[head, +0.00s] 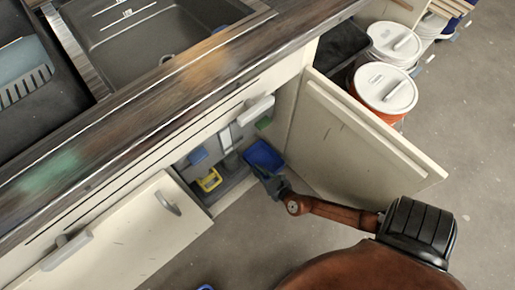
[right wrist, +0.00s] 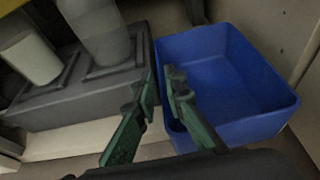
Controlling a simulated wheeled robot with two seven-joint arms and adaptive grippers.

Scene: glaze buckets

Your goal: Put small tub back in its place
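The small tub, a blue open-topped box (head: 263,154), is in the open cabinet under the counter, near its right side. It looks empty in the right wrist view (right wrist: 222,75). My right gripper (head: 268,178) reaches into the cabinet opening at the tub's near side. In the right wrist view, its green fingers (right wrist: 160,82) lie on either side of the tub's left wall, with only a narrow gap between the tips, and look closed on it. Whether the tub rests on the floor or is slightly raised is unclear. My left gripper is not visible.
A dark grey holder (right wrist: 95,95) with pale cylinders stands left of the tub. A yellow item (head: 209,180) is farther left. Open doors flank the opening, left (head: 130,225) and right (head: 365,125).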

